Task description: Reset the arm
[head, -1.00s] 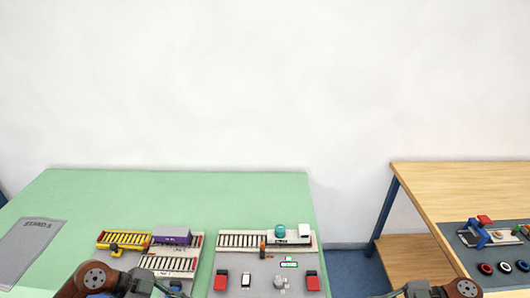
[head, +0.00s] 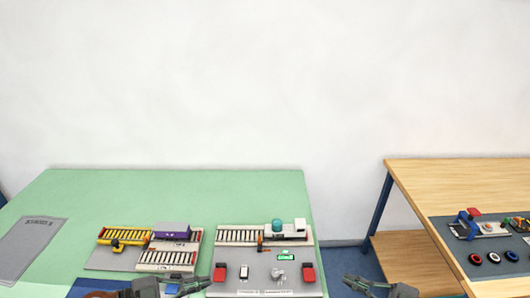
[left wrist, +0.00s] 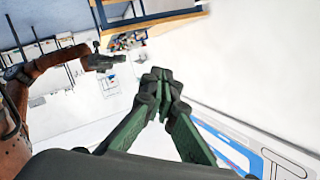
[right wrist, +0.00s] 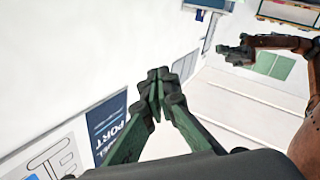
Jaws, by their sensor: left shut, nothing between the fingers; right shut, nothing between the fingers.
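My left gripper (head: 190,284) is at the bottom of the head view, in front of the green table's near edge. Its green fingers are together and empty in the left wrist view (left wrist: 163,84). My right gripper (head: 362,284) is at the bottom of the head view, over the gap between the two tables. Its fingers are together and empty in the right wrist view (right wrist: 158,84). Neither gripper is seen touching any object. My other arm also shows in each wrist view.
A wooden table (head: 450,180) with a dark mat stands right. The green table's back is clear.

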